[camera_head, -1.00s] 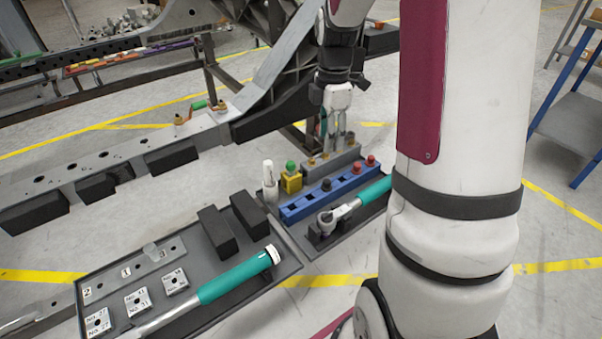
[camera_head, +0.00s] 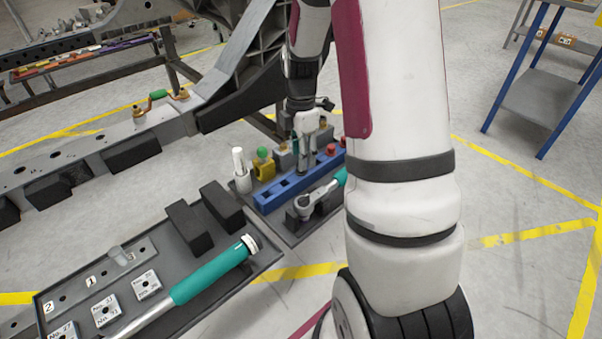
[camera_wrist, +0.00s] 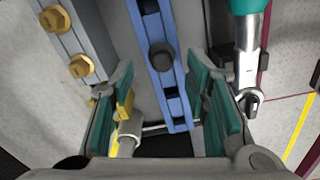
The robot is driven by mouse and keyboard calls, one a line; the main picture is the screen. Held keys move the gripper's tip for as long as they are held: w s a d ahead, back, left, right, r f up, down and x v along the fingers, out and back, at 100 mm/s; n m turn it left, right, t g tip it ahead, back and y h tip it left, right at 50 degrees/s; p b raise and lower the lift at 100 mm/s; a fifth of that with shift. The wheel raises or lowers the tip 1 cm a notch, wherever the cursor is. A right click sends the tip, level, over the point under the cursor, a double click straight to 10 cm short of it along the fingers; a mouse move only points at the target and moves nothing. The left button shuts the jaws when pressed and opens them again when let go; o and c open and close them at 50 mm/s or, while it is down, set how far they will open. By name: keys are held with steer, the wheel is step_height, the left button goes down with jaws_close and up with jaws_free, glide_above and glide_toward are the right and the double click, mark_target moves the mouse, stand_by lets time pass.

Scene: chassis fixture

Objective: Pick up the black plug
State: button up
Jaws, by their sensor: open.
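The black plug (camera_wrist: 161,57) stands in the blue holder (camera_wrist: 151,14), seen from above in the wrist view. In the head view my gripper hides the plug, while the blue holder (camera_head: 270,201) shows below it. My gripper (camera_head: 305,165) points down over the blue holder. In the wrist view my gripper (camera_wrist: 161,82) is open, with its green-padded fingers on either side of the holder. The plug lies between the fingertips or slightly beyond them, with nothing gripped. I cannot tell the height left between fingertips and plug.
Red plugs (camera_head: 331,149) stand at the holder's far end. A grey block with brass fittings (camera_wrist: 90,40) lies left of it, and a ratchet wrench (camera_wrist: 246,60) right. A yellow block (camera_head: 264,170) and white cylinder (camera_head: 240,165) stand near. A second tray (camera_head: 268,258) holds a teal-handled tool.

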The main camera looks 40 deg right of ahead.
step_height(320, 180, down, 4)
steer(key=shift+s+r+b, duration=0.1)
steer(key=shift+r+b, duration=0.1)
steer(key=shift+b, duration=0.45)
steer(key=c, duration=0.9)
steer(key=shift+r, duration=0.15)
step_height(320, 180, up, 10)
steer(key=p, duration=0.4)
step_height(320, 180, up, 5)
steer(key=p, duration=0.4)
